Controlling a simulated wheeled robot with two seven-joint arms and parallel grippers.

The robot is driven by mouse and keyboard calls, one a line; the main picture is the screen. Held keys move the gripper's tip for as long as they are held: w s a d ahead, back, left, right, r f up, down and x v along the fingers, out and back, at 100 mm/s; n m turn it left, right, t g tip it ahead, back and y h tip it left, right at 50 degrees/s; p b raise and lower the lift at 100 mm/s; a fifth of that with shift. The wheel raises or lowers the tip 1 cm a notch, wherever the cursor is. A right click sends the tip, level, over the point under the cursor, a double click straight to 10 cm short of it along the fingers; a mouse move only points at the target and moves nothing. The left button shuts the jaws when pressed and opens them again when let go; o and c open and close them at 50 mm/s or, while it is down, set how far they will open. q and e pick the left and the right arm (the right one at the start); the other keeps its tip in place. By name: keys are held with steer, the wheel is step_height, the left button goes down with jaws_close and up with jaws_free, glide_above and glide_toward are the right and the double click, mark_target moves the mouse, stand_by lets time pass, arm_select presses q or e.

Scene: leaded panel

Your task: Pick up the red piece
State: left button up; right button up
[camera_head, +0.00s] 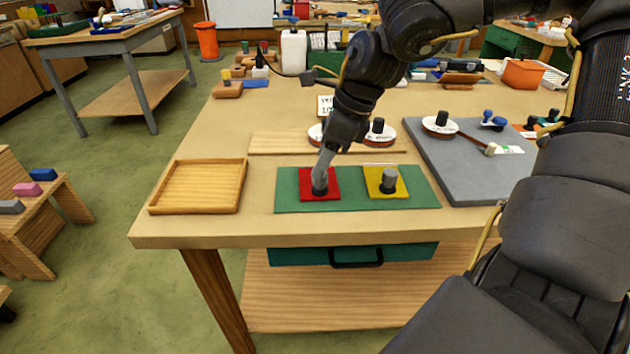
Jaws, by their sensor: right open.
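The red piece (333,191) is a flat red square with a dark knob, lying on the left part of a green mat (288,197) on the workbench. My right gripper (320,181) points down from above and is open, with its fingers at the knob of the red piece. The fingers hide part of the knob, and I cannot tell whether they touch it. A yellow piece (372,188) with a grey knob lies on the same mat to the right of the red one. My left gripper is not in view.
An empty wooden tray (240,187) stands left of the mat. A wooden board (270,144) with round white-rimmed items lies behind it. A grey slab (465,180) carrying a round knobbed item is at the right. Bare bench surface shows around the tray.

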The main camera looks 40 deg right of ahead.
steer(key=shift+s+d, duration=0.1)
steer(key=shift+s, duration=0.1)
steer(key=shift+s+a+f, duration=0.5)
steer(key=shift+s+f, duration=0.1)
steer(key=shift+f, duration=0.1)
steer(key=shift+w+a+f, duration=0.15)
steer(key=shift+w+f, duration=0.3)
steer(key=shift+f, duration=0.15)
steer(key=shift+w+a+f, duration=0.1)
steer(key=shift+w+f, duration=0.3)
steer(key=shift+f, duration=0.2)
steer(key=shift+w+f, duration=0.15)
steer(key=shift+f, duration=0.1)
steer(key=shift+s+r, duration=0.15)
steer(key=shift+s, duration=0.2)
steer(key=shift+c, duration=0.4)
steer(key=shift+w, duration=0.15)
steer(key=c, duration=0.9)
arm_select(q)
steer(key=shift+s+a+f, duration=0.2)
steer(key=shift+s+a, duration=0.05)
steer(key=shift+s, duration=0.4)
